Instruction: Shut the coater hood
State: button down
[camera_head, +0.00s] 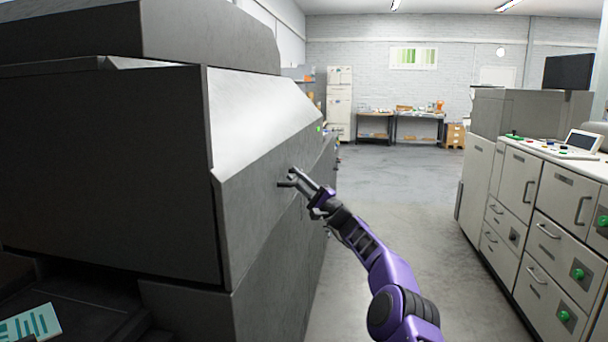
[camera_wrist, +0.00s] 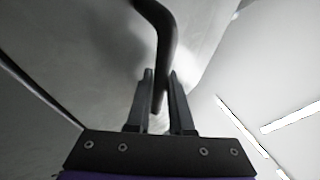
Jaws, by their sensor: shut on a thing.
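The coater hood (camera_head: 250,155) is the large dark grey cover at the left in the head view, with a bright sloped upper face. Its lower front edge lies close above the machine body (camera_head: 250,305); I cannot tell whether a gap is left there. A dark curved handle (camera_wrist: 165,35) stands out from the hood's front. My gripper (camera_head: 296,179) is at this handle, reaching in from the right. In the wrist view, my gripper (camera_wrist: 160,78) has its two fingers on either side of the handle bar, shut on it. The fingers partly hide the handle in the head view.
A clear grey floor aisle (camera_head: 390,200) runs to the right of the machine. Pale cabinets (camera_head: 520,190) with handles and green knobs line the right side. Tables (camera_head: 415,118) and a tall cabinet (camera_head: 340,100) stand at the back wall. A printed sheet (camera_head: 30,325) lies at lower left.

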jog(key=shift+a+f, duration=0.3)
jog(key=shift+a, duration=0.1)
jog(key=shift+a+f, duration=0.1)
jog(key=c, duration=0.8)
grip_release()
jog(key=shift+a+f, duration=0.1)
jog(key=shift+f, duration=0.05)
jog(key=shift+s+d+f, duration=0.1)
jog(key=shift+d+f, duration=0.25)
jog(key=shift+d, duration=0.15)
jog(key=v, duration=1.6)
jog(key=shift+s+d+r, duration=0.15)
jog(key=shift+s+r, duration=0.05)
jog(key=shift+s, duration=0.05)
